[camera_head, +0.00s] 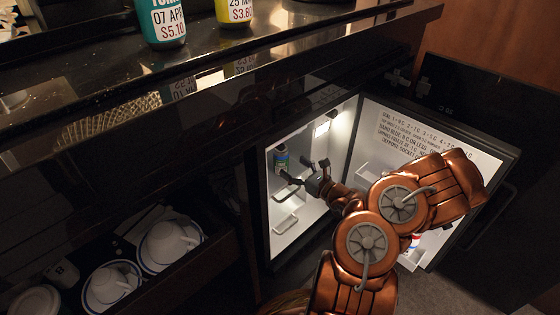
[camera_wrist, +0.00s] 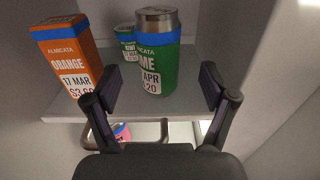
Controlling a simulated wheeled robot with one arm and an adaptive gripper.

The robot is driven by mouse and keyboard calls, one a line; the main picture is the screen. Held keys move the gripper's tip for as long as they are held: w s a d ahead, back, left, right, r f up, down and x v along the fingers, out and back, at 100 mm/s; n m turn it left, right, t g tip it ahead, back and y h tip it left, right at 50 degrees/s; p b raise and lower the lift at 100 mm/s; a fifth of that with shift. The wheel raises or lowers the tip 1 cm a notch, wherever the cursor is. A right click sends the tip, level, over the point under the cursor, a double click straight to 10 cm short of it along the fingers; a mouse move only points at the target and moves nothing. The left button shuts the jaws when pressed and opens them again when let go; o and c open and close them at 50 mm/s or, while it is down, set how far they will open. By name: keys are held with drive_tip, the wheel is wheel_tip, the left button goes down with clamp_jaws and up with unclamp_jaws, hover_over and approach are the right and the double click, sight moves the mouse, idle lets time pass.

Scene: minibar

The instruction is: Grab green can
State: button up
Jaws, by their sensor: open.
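The green can (camera_wrist: 158,58) stands upright on a fridge shelf, with a silver top, a blue band and a white label. In the head view it shows small inside the lit fridge (camera_head: 281,157). My gripper (camera_wrist: 160,90) is open, with one finger to the left and one to the right of the can in the wrist view. The can stands beyond the fingertips, roughly centred between them, and no contact shows. My gripper also shows in the head view (camera_head: 303,172), inside the fridge opening.
An orange carton (camera_wrist: 68,58) stands left of the can. A smaller green container (camera_wrist: 128,44) is behind it. A pink item (camera_wrist: 122,131) sits below the shelf (camera_wrist: 180,108). The open fridge door (camera_head: 440,135) is right of my arm. An open drawer with white cups (camera_head: 168,243) is lower left.

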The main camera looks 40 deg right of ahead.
sight(286, 152)
drive_tip(key=w+b, duration=0.1)
drive_tip(key=w, duration=0.1)
drive_tip(key=w+a+b, duration=0.1)
drive_tip(key=w+b, duration=0.1)
drive_tip(key=shift+w+f, duration=0.15)
drive_tip(key=shift+w, duration=0.8)
drive_tip(key=c, duration=1.6)
drive_tip(key=shift+r, duration=0.8)
wheel_tip(286, 152, up, 3)
drive_tip(key=shift+r+p, duration=0.1)
drive_tip(key=shift+p, duration=1.15)
drive_tip(key=s+p, duration=0.1)
drive_tip(key=s, duration=0.4)
drive_tip(key=s+a+p, duration=0.1)
drive_tip(key=s+p, duration=0.1)
drive_tip(key=s, duration=0.3)
drive_tip(key=s+a+p, duration=0.1)
drive_tip(key=s+p, duration=0.1)
drive_tip(key=s, duration=0.4)
drive_tip(key=shift+a+r, duration=0.15)
drive_tip(key=shift+r, duration=0.15)
